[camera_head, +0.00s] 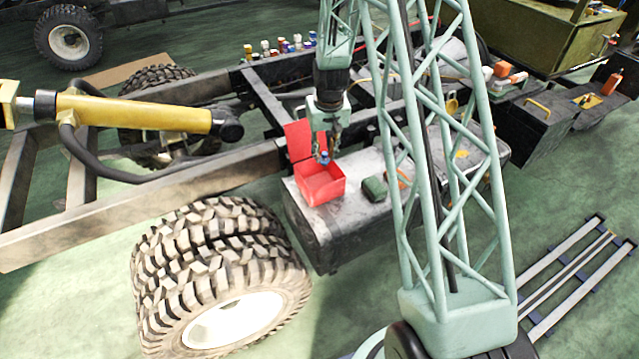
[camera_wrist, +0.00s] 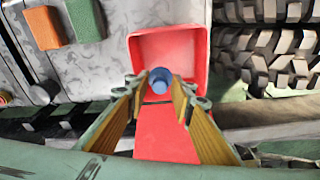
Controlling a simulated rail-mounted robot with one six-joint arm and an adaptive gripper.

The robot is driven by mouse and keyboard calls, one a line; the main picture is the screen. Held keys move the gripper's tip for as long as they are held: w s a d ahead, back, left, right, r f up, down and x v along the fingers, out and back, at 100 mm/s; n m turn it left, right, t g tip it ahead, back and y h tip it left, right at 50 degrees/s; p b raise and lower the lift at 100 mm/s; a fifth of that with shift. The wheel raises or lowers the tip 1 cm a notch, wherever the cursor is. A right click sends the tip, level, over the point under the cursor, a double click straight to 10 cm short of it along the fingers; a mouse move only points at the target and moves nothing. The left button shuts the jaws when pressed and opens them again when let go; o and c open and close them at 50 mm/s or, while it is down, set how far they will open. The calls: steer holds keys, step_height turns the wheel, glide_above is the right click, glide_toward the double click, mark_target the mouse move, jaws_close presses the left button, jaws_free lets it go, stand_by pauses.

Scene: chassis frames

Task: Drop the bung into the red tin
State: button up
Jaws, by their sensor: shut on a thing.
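The red tin (camera_head: 318,187) stands open on the grey tank top beside the chassis rail, its lid (camera_head: 299,141) raised at the back. It also shows in the wrist view (camera_wrist: 186,42), below my gripper. The bung (camera_head: 324,157) is small and blue. In the wrist view the bung (camera_wrist: 160,80) sits between my fingertips. My gripper (camera_head: 326,150) points down over the tin and is shut on the bung (camera_wrist: 160,84). The bung appears above the tin's opening, near the lid side. Its exact height over the rim is hard to tell.
A green block (camera_head: 374,189) and an orange block (camera_head: 400,177) lie on the tank top right of the tin. The chassis rail (camera_head: 215,165) runs behind the tin. A large double tyre (camera_head: 215,265) stands at the front left. Several small bottles (camera_head: 280,47) line the back.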

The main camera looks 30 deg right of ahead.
steer(key=shift+f+b, duration=0.8)
steer(key=shift+f, duration=1.25)
steer(key=o, duration=0.9)
steer(key=shift+r, duration=0.15)
steer(key=r, duration=0.3)
steer(key=s+r, duration=0.1)
steer(key=r, duration=0.7)
steer(key=shift+s+a+r, duration=0.2)
steer(key=shift+s+r, duration=0.05)
steer(key=shift+s, duration=0.15)
